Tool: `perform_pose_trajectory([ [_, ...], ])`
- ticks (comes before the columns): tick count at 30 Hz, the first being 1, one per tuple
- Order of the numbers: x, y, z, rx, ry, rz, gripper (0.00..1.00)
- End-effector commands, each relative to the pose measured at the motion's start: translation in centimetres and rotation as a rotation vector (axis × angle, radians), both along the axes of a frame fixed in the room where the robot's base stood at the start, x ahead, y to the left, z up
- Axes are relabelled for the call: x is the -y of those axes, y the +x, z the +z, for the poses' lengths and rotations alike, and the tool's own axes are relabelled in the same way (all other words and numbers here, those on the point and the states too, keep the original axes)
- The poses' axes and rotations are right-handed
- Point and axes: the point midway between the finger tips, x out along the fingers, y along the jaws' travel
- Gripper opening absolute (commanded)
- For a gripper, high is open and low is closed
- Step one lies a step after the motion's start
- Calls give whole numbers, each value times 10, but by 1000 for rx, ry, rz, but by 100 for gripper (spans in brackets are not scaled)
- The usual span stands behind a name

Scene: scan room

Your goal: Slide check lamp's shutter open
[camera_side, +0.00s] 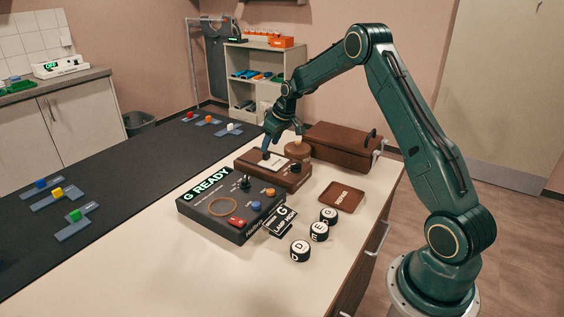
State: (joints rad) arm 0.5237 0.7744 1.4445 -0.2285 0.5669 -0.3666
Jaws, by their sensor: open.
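A low brown box (245,165) with a pale panel (271,161) on top stands mid-table; I take it for the check lamp, though no label on it is readable. A small dark piece shows at the panel's left edge, possibly the shutter's handle. My gripper (281,143) is open, pointing down over the back of this box. One finger comes down close to the dark piece; I cannot tell if they touch. The fingers hide part of the box's far side. How far the shutter stands open cannot be made out.
A black console (223,222) reading "G READY" stands in front, with a "LAMP HIGH" sign (284,219) beside it. Several lettered black-and-white cylinders (319,231) and a brown tray (341,196) lie right.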

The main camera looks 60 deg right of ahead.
Motion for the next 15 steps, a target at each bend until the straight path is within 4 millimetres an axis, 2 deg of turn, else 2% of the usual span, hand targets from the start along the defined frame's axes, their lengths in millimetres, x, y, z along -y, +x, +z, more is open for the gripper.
perform_pose_trajectory([
  [1,-1,3,-8,-2,1,0,47],
  [6,0,10,-25,-1,1,0,47],
  [15,0,15,-38,0,0,0,47],
])
